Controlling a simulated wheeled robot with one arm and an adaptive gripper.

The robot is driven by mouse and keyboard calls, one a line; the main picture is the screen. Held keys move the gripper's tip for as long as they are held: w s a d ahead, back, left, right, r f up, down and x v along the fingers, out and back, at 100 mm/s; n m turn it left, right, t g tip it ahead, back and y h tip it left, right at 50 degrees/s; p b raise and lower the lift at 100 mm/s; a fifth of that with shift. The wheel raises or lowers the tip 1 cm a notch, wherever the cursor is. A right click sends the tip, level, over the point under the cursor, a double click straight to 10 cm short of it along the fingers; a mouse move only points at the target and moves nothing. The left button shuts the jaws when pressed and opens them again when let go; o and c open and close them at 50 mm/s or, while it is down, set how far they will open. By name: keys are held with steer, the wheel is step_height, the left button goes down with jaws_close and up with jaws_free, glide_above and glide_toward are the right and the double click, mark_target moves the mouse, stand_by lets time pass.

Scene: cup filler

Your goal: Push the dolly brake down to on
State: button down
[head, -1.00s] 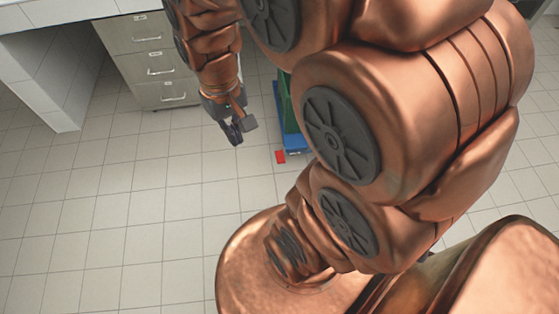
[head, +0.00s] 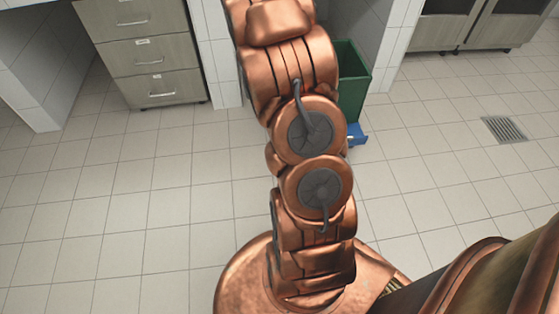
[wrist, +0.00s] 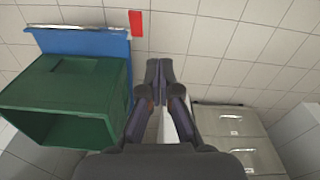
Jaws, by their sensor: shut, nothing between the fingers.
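The blue dolly (head: 357,136) stands on the floor and carries a green bin (head: 353,85); my arm covers part of both in the head view. In the wrist view the blue dolly (wrist: 90,44) and green bin (wrist: 60,80) are left of my gripper. The red brake pedal (wrist: 136,23) sticks out by the dolly's corner, above and slightly left of my fingertips in that picture. I cannot tell whether it is raised or down. My gripper (wrist: 160,68) is shut and empty, apart from the pedal in the picture. The head view hides the gripper and pedal behind my arm.
Grey drawers (head: 153,50) stand at the back left and also show right of my gripper in the wrist view (wrist: 232,130). A white tiled wall end (head: 217,50) is beside them. Grey cabinets (head: 460,25) and a floor drain (head: 505,129) are to the right. Open tiled floor lies around.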

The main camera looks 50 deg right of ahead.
steer(key=d+f+b, duration=0.3)
steer(key=d+f, duration=0.2)
steer(key=f, duration=0.5)
steer(key=w+d+f+m+b, duration=0.1)
steer(key=d+f+b, duration=0.3)
steer(key=f, duration=0.5)
steer(key=shift+d+f+t, duration=0.3)
steer(key=shift+d+f, duration=0.05)
steer(key=shift+d, duration=0.35)
step_height(320, 180, down, 12)
steer(key=b, duration=0.4)
steer(key=shift+w+f, duration=0.1)
steer(key=shift+w, duration=0.05)
steer(key=shift+s+a+f+b, duration=0.2)
steer(key=shift+s+f+b, duration=0.1)
steer(key=shift+f+b, duration=0.3)
steer(key=shift+f, duration=0.1)
